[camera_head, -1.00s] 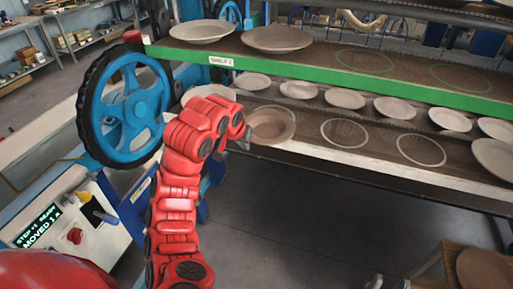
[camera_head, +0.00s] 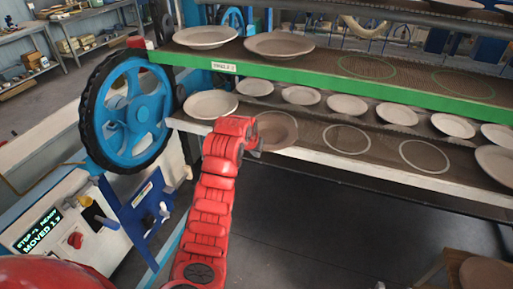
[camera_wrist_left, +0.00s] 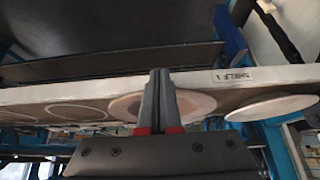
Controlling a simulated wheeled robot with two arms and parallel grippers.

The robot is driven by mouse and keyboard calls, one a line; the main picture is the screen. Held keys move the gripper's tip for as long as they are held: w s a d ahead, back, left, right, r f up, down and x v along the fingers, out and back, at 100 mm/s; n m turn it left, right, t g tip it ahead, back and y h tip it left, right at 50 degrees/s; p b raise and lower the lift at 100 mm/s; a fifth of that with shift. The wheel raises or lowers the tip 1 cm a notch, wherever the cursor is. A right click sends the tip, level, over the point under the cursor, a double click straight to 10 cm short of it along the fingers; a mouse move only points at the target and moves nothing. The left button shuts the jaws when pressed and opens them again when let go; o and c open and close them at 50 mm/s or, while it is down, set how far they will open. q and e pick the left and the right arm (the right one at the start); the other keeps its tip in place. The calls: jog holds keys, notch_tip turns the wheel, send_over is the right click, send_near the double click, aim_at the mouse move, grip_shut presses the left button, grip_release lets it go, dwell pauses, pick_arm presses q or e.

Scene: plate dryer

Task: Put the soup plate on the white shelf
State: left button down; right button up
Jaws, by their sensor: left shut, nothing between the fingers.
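A brownish deep plate, apparently the soup plate (camera_head: 279,128), lies on the white-edged shelf (camera_head: 345,167), right of a pale plate (camera_head: 211,103). In the left wrist view the brownish plate (camera_wrist_left: 198,104) lies on the shelf behind my fingers. My left gripper (camera_head: 259,146) is at the shelf's front edge by this plate. Its fingers (camera_wrist_left: 160,98) are shut together with nothing between them. They overlap the plate in the picture; I cannot tell whether they touch it. My right gripper is not in view.
Two marked circles (camera_head: 347,139) on the white-edged shelf are empty. A green-edged shelf (camera_head: 335,82) with plates is above. A blue wheel (camera_head: 127,114) and control box (camera_head: 62,232) stand left. Another brownish plate (camera_head: 487,273) is at bottom right.

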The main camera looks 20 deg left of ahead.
pick_arm(q)
jog(key=shift+w+f, duration=0.1)
jog(key=shift+w, duration=0.4)
